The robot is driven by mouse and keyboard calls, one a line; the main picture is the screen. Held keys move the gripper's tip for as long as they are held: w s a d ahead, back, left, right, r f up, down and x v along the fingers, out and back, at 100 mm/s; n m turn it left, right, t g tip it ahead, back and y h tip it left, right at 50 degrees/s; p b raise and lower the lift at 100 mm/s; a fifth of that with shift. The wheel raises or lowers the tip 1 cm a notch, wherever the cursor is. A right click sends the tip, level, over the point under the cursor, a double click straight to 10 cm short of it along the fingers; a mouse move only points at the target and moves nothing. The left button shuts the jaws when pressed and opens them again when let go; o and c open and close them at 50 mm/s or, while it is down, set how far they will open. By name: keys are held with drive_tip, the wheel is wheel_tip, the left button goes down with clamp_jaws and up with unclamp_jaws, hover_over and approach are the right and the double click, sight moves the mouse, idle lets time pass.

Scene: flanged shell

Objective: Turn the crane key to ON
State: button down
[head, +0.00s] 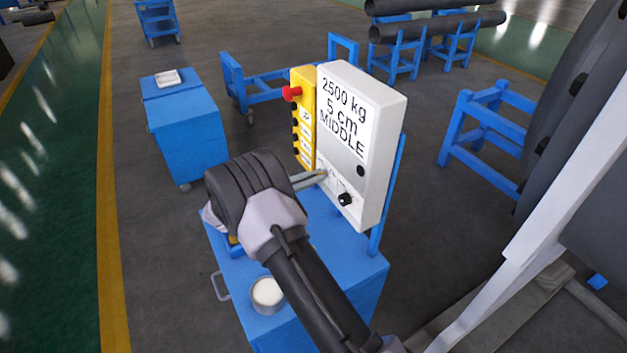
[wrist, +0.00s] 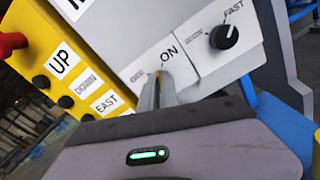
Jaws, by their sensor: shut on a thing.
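A white control box (head: 375,150) stands upright on a blue cart; its sign reads "2500 kg 5 cm MIDDLE". On its lower front, a key-switch plate (wrist: 143,68) has an ON label (wrist: 168,53) at upper right and a smaller, unreadable label at left. My gripper (head: 321,174) reaches the box's lower front from the left. In the wrist view my gripper (wrist: 160,80) is shut on the crane key at this plate. The key is almost wholly hidden between the fingers, so its exact angle cannot be told.
A black knob (wrist: 224,36) marked FAST sits right of the key plate. A yellow button strip (head: 303,122) with a red stop button (head: 291,93) lines the box's left side. A white-filled cup (head: 267,291) stands on the blue cart (head: 345,262). Another blue cart (head: 190,135) stands left.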

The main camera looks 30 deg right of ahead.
drive_tip(key=shift+m+b, duration=0.8)
drive_tip(key=shift+m, duration=1.3)
drive_tip(key=c, duration=1.6)
unclamp_jaws()
drive_tip(key=shift+a, duration=0.1)
drive_tip(key=a+p, duration=0.2)
drive_tip(key=a, duration=1.5)
drive_tip(key=shift+s+a, duration=0.15)
drive_tip(key=shift+s, duration=0.15)
